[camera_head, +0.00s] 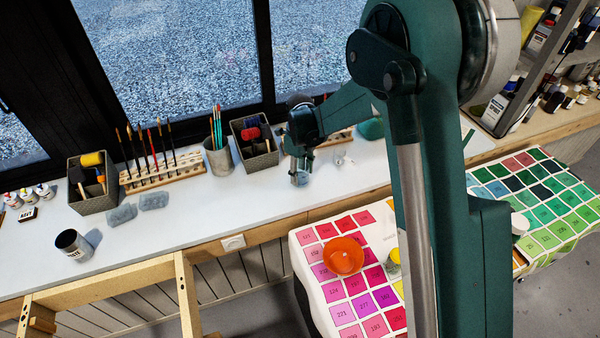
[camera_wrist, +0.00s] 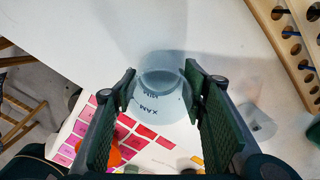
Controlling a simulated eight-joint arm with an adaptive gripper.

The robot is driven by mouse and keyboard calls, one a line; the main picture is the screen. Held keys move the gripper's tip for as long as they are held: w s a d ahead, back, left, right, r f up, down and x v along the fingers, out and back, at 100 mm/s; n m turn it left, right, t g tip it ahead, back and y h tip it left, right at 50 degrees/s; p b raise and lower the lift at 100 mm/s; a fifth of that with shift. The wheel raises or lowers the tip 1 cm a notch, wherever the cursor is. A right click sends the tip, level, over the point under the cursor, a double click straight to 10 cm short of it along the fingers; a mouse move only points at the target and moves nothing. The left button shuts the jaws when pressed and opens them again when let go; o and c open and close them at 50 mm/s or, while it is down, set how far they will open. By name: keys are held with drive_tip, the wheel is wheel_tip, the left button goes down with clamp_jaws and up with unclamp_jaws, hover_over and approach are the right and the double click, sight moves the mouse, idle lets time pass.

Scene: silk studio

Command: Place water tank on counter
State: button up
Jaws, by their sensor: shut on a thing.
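The water tank (camera_wrist: 160,95) is a clear, pale-blue round vessel with dark lettering that reads MAX in the wrist view. My gripper (camera_wrist: 161,78) is shut on it, one green padded finger on each side. In the head view the tank (camera_head: 301,179) shows small below my gripper (camera_head: 300,160), over the white counter (camera_head: 240,198). The tank looks roughly upright. I cannot tell whether its base touches the counter.
A small clear container (camera_head: 342,159) stands just right of the tank. Behind are a brush cup (camera_head: 217,160), a grey tool box (camera_head: 256,158) and a brush rack (camera_head: 160,174). An orange bowl (camera_head: 343,256) sits in front.

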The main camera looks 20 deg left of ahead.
drive_tip(key=shift+f, duration=0.15)
drive_tip(key=o, duration=0.9)
drive_tip(key=shift+o, duration=0.2)
drive_tip(key=shift+r, duration=0.2)
wheel_tip(320, 180, up, 12)
idle(0.5)
drive_tip(key=shift+d+r, duration=0.1)
